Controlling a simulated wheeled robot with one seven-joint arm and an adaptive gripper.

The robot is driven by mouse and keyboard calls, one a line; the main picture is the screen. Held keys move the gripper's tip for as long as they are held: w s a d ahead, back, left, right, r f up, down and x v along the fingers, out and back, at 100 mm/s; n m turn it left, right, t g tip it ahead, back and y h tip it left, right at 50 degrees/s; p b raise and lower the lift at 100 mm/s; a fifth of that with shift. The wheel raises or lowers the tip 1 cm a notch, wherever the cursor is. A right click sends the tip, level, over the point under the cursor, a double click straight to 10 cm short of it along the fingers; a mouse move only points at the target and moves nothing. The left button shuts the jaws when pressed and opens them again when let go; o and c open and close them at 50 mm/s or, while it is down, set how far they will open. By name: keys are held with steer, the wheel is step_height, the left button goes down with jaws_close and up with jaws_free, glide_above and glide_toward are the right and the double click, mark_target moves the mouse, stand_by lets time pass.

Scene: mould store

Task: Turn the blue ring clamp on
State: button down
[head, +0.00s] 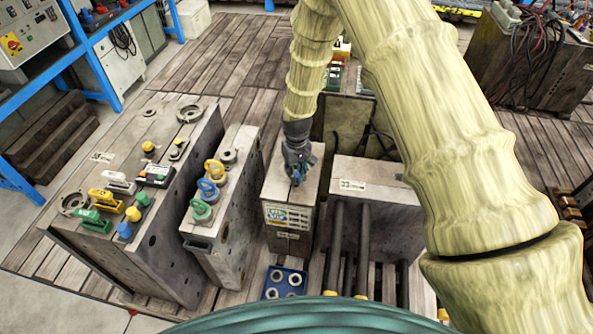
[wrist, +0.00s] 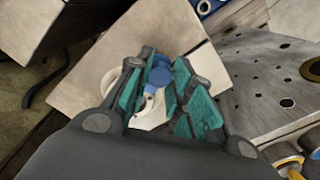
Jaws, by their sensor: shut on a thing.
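The blue ring clamp (wrist: 159,75) shows in the wrist view as a blue part above a pale curved ring piece, on top of a narrow grey mould block. My gripper (wrist: 160,88) has its teal-padded fingers closed around it, one on each side. In the head view my gripper (head: 297,172) points down onto the top of that block (head: 283,192). There the fingers hide most of the clamp. The angle of the clamp is hard to tell.
Left of it, another block carries upright yellow (head: 214,169), blue (head: 207,188) and green (head: 201,210) rings. A wider block (head: 130,170) holds several coloured fittings. A grey block (head: 375,190) stands close on the right, and a blue tray (head: 270,292) lies in front.

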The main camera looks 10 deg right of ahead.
mark_target(297, 174)
steer(key=shift+w+r+m, duration=0.1)
steer(key=shift+w+m, duration=0.05)
steer(key=shift+m, duration=0.95)
steer(key=c, duration=1.2)
jaws_free()
steer(key=shift+c, duration=0.2)
step_height(297, 174, up, 12)
steer(key=shift+p, duration=0.3)
